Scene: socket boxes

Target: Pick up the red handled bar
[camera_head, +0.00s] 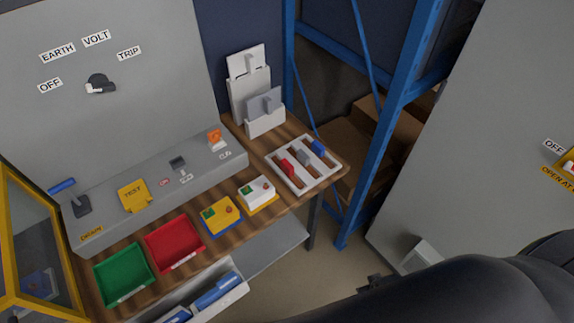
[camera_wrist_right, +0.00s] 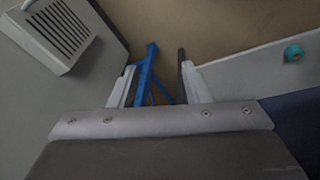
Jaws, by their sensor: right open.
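The red handled bar (camera_head: 286,167) lies in a white slotted rack (camera_head: 304,187) at the right end of the wooden bench, in the head view. A grey handled bar (camera_head: 304,157) and a blue handled bar (camera_head: 318,147) lie in the same rack. My right gripper (camera_wrist_right: 158,84) is open in the wrist view, with nothing held between its fingers. The wrist view does not show the red handled bar. My right arm crosses the lower right of the head view, below and right of the rack. My left gripper is not in view.
Blue shelving (camera_head: 372,160) stands just right of the bench, with cardboard boxes (camera_head: 388,127) in it. Green (camera_head: 125,274) and red (camera_head: 173,243) trays and two small boxes line the bench front. A grey sloped panel (camera_head: 160,196) stands behind them.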

